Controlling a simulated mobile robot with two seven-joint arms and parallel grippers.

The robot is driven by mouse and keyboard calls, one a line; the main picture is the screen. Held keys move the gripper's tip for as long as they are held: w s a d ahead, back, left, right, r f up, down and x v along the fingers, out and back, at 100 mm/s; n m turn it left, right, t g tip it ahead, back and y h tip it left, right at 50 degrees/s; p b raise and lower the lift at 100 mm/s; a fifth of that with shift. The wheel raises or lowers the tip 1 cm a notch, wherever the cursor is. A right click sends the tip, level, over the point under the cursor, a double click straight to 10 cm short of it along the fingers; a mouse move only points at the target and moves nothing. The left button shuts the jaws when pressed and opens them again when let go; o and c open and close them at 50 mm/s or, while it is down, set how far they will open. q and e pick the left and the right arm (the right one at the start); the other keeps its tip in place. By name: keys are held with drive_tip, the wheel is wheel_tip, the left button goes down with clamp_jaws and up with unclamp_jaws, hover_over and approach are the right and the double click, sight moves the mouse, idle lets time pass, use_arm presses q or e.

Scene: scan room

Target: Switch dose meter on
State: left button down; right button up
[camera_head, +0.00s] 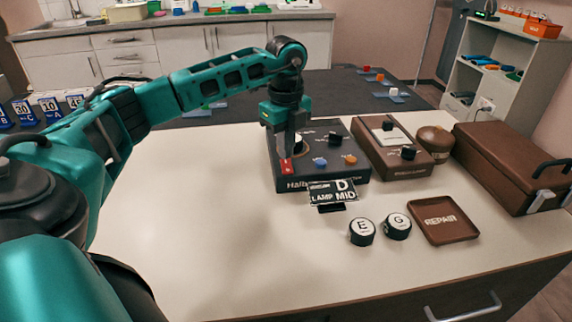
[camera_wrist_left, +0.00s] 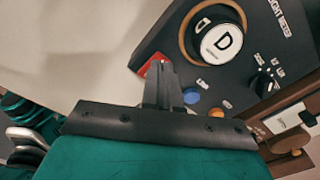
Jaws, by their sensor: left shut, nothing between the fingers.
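A black meter box (camera_head: 322,176) stands on the white table, with a red switch (camera_head: 286,167) at its left front, a blue button (camera_head: 320,162), an orange button (camera_head: 351,160) and a dark knob. I cannot read whether it is labelled as the dose meter. My left gripper (camera_head: 288,155) is shut and empty, pointing down at the red switch. In the left wrist view its fingertips (camera_wrist_left: 159,68) overlap the red switch (camera_wrist_left: 150,64); contact and the switch's setting are unclear. A round "D" cap (camera_wrist_left: 221,42) sits on the box. My right gripper is out of view.
A brown box with a dial and knobs (camera_head: 398,165) stands right of the black box. A "D MID" clamp sign (camera_head: 333,192), caps "E" (camera_head: 362,232) and "G" (camera_head: 398,226), and a "REPAIR" tray (camera_head: 443,235) lie in front. A brown case (camera_head: 505,170) is farther right. The left table is clear.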

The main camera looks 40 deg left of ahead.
use_arm(q)
drive_tip(key=shift+f, duration=0.6)
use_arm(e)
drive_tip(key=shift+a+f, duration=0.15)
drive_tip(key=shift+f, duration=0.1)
use_arm(q)
drive_tip(key=shift+d+f+b, duration=0.1)
drive_tip(key=shift+f+b, duration=0.2)
drive_tip(key=shift+b, duration=0.05)
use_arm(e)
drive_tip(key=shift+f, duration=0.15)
use_arm(q)
drive_tip(key=shift+r+p, duration=1)
drive_tip(key=shift+r, duration=0.05)
drive_tip(key=shift+r+p, duration=0.3)
drive_tip(key=shift+r, duration=0.1)
drive_tip(key=shift+r+p, duration=0.65)
drive_tip(key=shift+r, duration=0.05)
drive_tip(key=shift+r+p, duration=0.65)
drive_tip(key=shift+r, duration=0.05)
drive_tip(key=shift+r+p, duration=0.7)
drive_tip(key=shift+r, duration=0.1)
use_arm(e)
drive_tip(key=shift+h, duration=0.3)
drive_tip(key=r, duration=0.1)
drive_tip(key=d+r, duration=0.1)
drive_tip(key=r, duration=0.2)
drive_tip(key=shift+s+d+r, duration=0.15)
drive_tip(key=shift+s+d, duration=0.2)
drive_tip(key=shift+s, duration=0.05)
